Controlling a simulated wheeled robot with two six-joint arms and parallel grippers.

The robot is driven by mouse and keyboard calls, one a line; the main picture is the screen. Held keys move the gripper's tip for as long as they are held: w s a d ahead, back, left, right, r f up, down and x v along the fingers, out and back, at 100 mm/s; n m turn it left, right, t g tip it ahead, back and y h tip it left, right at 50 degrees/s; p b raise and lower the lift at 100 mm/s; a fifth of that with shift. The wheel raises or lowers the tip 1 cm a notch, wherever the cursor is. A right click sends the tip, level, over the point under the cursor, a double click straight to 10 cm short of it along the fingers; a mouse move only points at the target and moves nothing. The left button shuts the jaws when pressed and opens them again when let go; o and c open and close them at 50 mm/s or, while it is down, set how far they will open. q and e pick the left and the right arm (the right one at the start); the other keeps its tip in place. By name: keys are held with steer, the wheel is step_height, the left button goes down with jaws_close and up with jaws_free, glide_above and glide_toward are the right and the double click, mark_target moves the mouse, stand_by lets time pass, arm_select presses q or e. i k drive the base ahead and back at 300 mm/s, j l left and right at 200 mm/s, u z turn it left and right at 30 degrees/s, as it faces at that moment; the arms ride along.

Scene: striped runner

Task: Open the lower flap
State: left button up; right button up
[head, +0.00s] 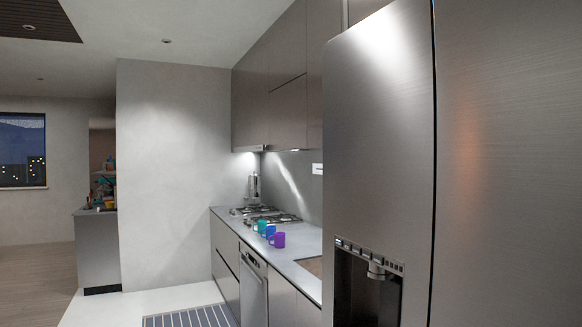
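Neither of my grippers is in the head view. A steel appliance front with a handle bar near its top (252,290) stands under the counter and looks shut; its lower part is cut off by the picture edge. Left of it, dark lower cabinet fronts (225,262) are shut, with a horizontal gap between an upper and a lower front. I cannot tell which of these is the lower flap.
A large steel fridge (380,130) with a dispenser fills the near right. The counter (300,268) holds several mugs, including a purple one (279,240), and a gas hob (262,215). A striped runner (185,318) lies on the open floor left of the counter.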

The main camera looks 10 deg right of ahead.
mark_target(287, 104)
steer(key=i+j+z, duration=0.25)
steer(key=i+j, duration=0.25)
steer(key=i, duration=0.3)
steer(key=i+j+z, duration=0.25)
steer(key=i+j, duration=0.4)
steer(key=i, duration=0.1)
